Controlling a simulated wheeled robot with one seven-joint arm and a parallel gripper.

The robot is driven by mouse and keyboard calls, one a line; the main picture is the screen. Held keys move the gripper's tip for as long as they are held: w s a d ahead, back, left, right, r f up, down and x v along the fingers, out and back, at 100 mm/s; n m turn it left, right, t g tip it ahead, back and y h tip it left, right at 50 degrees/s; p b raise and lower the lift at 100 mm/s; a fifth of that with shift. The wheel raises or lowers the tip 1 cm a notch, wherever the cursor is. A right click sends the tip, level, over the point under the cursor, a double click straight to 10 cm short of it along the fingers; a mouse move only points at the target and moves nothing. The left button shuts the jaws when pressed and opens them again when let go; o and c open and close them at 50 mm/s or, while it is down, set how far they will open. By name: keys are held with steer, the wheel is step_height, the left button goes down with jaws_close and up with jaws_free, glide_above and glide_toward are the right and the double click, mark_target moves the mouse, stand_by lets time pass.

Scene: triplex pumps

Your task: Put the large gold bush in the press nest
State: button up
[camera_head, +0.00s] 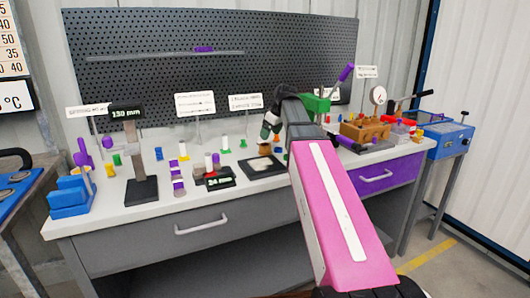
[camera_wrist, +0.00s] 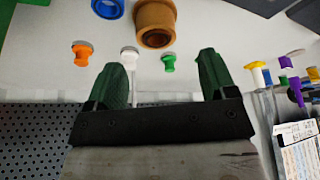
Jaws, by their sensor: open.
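The large gold bush (camera_wrist: 168,14) is a wide tan-gold ring with a dark bore, standing on the white bench top at the top of the wrist view, cut by the picture edge. My gripper (camera_wrist: 166,72) has its two green fingers spread wide with nothing between them, and the bush lies beyond the fingertips, apart from them. In the head view, my gripper hangs over the back middle of the bench, and a small gold piece (camera_head: 265,149) shows below it. A green press (camera_head: 316,103) with a purple lever stands right of it; its nest is hidden, seemingly behind my arm.
A blue ring (camera_wrist: 108,7) stands beside the bush. Orange (camera_wrist: 82,54), white (camera_wrist: 129,57) and green (camera_wrist: 168,61) pegs stand near my fingers. A height stand (camera_head: 138,165) and blue block (camera_head: 70,197) are at the left; a brown fixture (camera_head: 365,130) is right.

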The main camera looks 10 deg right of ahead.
mark_target(265, 144)
steer(key=x, duration=0.8)
steer(key=shift+w+d, duration=0.1)
steer(key=shift+w, duration=0.3)
steer(key=c, duration=1.2)
steer(key=shift+o, duration=0.2)
steer(key=shift+r, duration=0.2)
